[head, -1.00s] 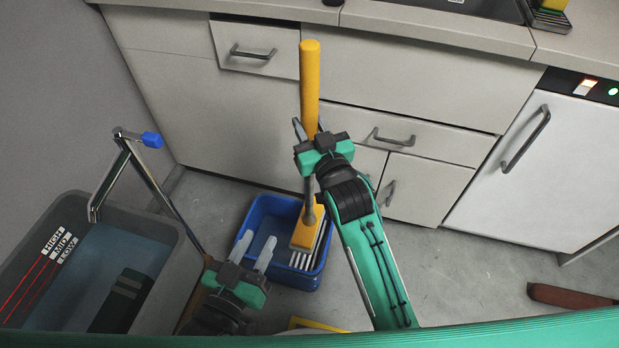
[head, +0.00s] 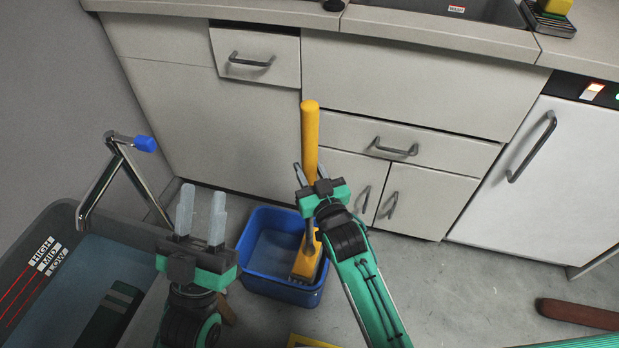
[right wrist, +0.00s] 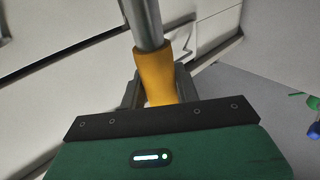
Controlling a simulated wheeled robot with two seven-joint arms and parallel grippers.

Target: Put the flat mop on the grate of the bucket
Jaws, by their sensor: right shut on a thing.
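The flat mop has a yellow handle (head: 310,130), a grey shaft and a yellow head (head: 306,262). My right gripper (head: 312,178) is shut on the handle's lower part. In the right wrist view the handle (right wrist: 154,72) sits between my right gripper's fingers, with the grey shaft beyond. The mop is nearly upright, with its head inside the outline of the blue bucket (head: 250,275). Grey stripes show at the head's lower edge; I cannot tell whether they are the grate, or whether the head touches it. My left gripper (head: 202,213) is open and empty, left of the blue bucket.
A large grey bucket (head: 45,228) with level marks stands at the left. A metal lever (head: 100,185) with a blue knob (head: 145,144) rises beside it. Cabinets (head: 215,120) stand behind. A red-brown object (head: 580,314) lies right. Floor (head: 460,290) between is clear.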

